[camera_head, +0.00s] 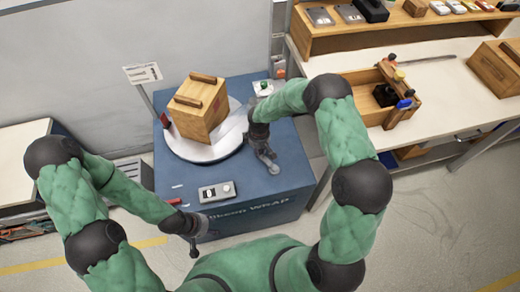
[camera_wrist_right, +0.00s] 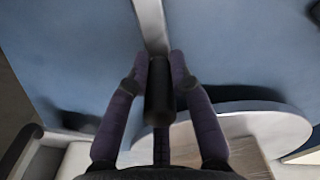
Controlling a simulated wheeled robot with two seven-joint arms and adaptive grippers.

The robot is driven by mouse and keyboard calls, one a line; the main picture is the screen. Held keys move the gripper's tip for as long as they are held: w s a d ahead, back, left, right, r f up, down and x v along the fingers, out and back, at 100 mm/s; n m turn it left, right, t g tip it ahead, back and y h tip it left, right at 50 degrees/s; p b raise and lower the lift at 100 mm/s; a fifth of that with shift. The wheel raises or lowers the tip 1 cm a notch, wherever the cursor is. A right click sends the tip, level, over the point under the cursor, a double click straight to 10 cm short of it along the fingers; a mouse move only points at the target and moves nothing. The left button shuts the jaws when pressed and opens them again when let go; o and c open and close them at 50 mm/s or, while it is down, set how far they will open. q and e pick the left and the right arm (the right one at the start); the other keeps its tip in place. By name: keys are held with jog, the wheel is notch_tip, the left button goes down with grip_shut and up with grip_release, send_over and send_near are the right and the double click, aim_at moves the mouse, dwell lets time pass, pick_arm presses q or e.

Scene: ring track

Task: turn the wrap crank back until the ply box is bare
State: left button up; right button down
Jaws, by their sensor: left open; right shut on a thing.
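The ply box (camera_head: 199,108) stands on a white round turntable (camera_head: 186,150) on the blue wrapping stand (camera_head: 285,160). Its top battens and wooden sides show, with a small reddish mark on one side. A pale patch lies right of the box; I cannot tell whether it is film. My right gripper (camera_head: 268,163) is right of the turntable. In the right wrist view its fingers (camera_wrist_right: 160,75) are shut on the black crank handle (camera_wrist_right: 159,95), with the pale crank arm (camera_wrist_right: 151,25) beyond. My left gripper (camera_head: 194,243) is open and empty near the stand's front left.
A control box (camera_head: 217,192) sits on the stand's front edge. A sign (camera_head: 142,73) on a post stands behind left. A bench (camera_head: 440,95) with a wooden tray (camera_head: 384,100) lies right. Pale floor is clear at lower right.

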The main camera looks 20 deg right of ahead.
jog(key=shift+a, duration=0.15)
jog(key=c, duration=1.1)
grip_release()
jog(key=shift+s, duration=0.1)
notch_tip(320, 180, up, 12)
